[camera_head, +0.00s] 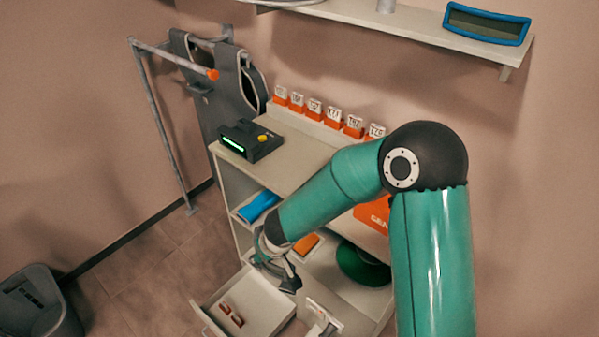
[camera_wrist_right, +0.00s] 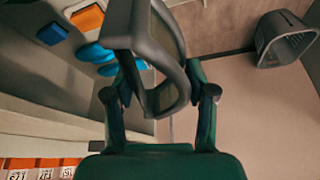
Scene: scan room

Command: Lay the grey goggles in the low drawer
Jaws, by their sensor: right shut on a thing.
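My right gripper (camera_head: 276,266) is shut on the dark grey goggles (camera_head: 289,284) and holds them over the pulled-out low drawer (camera_head: 262,303). In the right wrist view the grey goggles (camera_wrist_right: 180,88) sit between the two fingers of the gripper (camera_wrist_right: 160,95), with the frame sticking out past them. The drawer is pale, and a few small reddish-brown items (camera_head: 231,314) lie in its left part. The right part of its floor looks bare. My left gripper is in neither view.
The cabinet top carries a black device (camera_head: 250,140) with a green display and several orange-based number cards (camera_head: 315,108). Its shelves hold a blue item (camera_head: 258,206) and a green round thing (camera_head: 362,265). A grey bin (camera_head: 38,303) stands lower left. Blue-framed goggles (camera_head: 487,22) rest on the wall shelf.

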